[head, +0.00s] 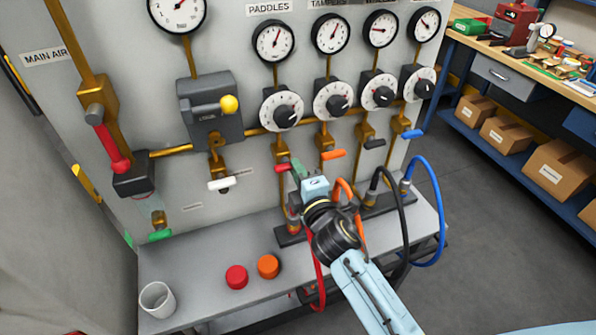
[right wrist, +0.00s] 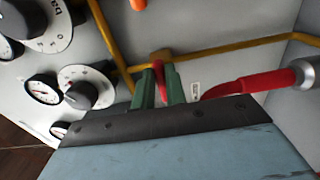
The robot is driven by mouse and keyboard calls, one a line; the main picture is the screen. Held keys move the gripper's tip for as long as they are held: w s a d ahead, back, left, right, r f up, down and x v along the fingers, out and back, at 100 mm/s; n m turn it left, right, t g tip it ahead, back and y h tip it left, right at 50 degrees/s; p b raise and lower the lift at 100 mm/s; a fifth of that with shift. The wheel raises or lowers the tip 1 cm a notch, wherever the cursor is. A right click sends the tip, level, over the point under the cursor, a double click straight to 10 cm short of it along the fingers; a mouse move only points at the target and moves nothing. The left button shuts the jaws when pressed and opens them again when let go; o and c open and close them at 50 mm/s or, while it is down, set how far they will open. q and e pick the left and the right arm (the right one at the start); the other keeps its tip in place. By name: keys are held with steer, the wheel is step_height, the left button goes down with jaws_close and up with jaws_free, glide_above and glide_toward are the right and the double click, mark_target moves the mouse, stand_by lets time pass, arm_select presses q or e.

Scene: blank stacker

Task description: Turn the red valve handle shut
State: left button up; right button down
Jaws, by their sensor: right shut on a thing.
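The red valve handle (head: 282,167) is on the leftmost of several small brass valves under the dials, partly hidden by my right gripper. My right gripper (head: 292,171) reaches up to it from the front right. In the right wrist view, its green fingers (right wrist: 162,82) are closed on the red handle (right wrist: 160,76), one on each side, in front of a brass pipe. How far the handle is turned is hard to tell. My left gripper is not in view.
Orange (head: 333,154), black (head: 375,143) and blue (head: 413,134) handles sit to the right. A red hose (head: 318,285) hangs close to my arm; a larger red lever (head: 112,150) is far left. The shelf (head: 200,265) holds a white cup (head: 157,300) and red and orange caps.

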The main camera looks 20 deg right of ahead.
steer(key=c, duration=1.4)
jaws_free()
steer(key=shift+c, duration=0.2)
steer(key=s+b, duration=0.1)
steer(key=s, duration=1.2)
steer(key=shift+s+d, duration=0.2)
steer(key=shift+d, duration=0.05)
